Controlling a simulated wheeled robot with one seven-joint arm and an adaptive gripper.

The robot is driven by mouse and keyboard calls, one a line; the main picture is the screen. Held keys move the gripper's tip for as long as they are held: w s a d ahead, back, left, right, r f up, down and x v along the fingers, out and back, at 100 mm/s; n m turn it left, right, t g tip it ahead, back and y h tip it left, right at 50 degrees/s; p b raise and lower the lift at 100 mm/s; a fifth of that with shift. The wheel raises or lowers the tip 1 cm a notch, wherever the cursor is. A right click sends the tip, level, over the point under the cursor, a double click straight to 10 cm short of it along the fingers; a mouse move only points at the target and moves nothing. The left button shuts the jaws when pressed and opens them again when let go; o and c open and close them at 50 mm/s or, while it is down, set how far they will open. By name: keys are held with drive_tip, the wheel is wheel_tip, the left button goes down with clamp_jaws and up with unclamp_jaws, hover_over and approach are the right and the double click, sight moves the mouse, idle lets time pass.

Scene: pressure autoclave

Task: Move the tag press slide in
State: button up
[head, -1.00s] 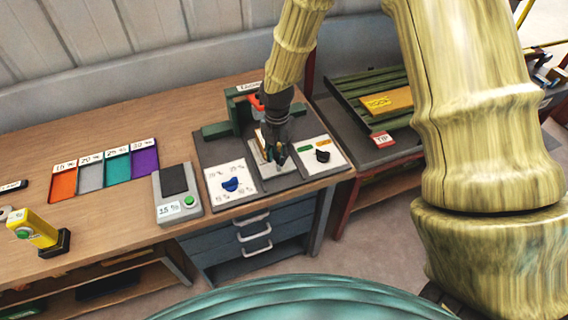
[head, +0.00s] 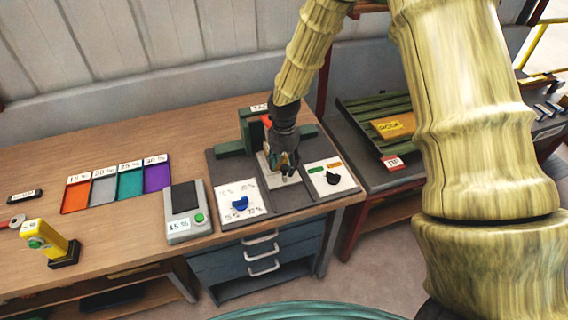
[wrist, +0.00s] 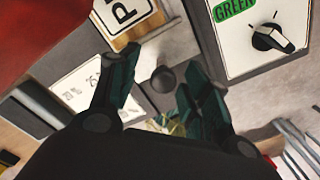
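The tag press stands on a dark grey base at the right of the wooden bench, with a green frame (head: 233,147) behind. Its pale slide (head: 266,172) lies between two white dial panels, mostly hidden by my gripper (head: 287,166). In the wrist view, a dark round knob (wrist: 163,79) on a grey strip, seemingly the slide's handle, shows between the two fingers of my gripper (wrist: 160,92). The fingers are apart, with visible gaps to the knob on both sides. I cannot tell how far in the slide sits.
A panel with a blue dial (head: 240,203) is left of the slide and one with a black dial (head: 332,178) is right. A grey box with a green button (head: 187,212), coloured trays (head: 103,188) and a yellow device (head: 46,243) stand further left. Drawers (head: 262,262) are below.

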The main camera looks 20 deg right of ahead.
drive_tip(key=shift+s, duration=0.1)
drive_tip(key=shift+r, duration=0.15)
wheel_tip(320, 180, up, 12)
idle(0.6)
idle(0.4)
